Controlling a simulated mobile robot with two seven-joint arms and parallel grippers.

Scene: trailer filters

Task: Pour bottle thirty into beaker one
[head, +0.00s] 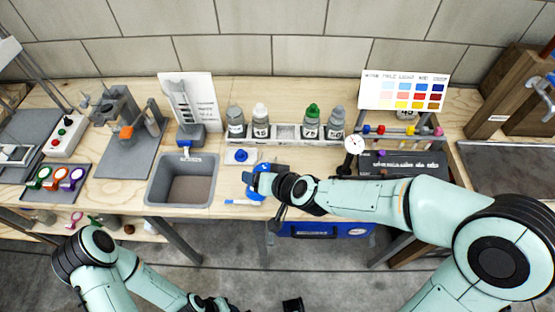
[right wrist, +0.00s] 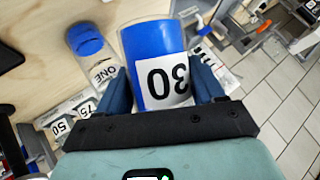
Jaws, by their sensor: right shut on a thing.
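Bottle thirty (right wrist: 150,42), with blue contents and a white label reading 30 upside down, is between the fingers of my right gripper (right wrist: 160,88). It looks tipped well over; its mouth is hidden. In the head view my right gripper (head: 252,182) is over the bench's front part, just in front of beaker one (head: 240,155). Beaker one has blue in it and sits by a white plate; it also shows beside the bottle in the right wrist view (right wrist: 88,45), near the word ONE. My left gripper (head: 212,303) is low at the bottom edge, its fingers unclear.
A rack (head: 285,133) with several capped bottles stands behind the right gripper. A sink (head: 183,180) lies left of it. A dial gauge (head: 354,146) and a black case (head: 405,163) stand to the right. A light-blue strip (head: 240,202) lies near the front edge.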

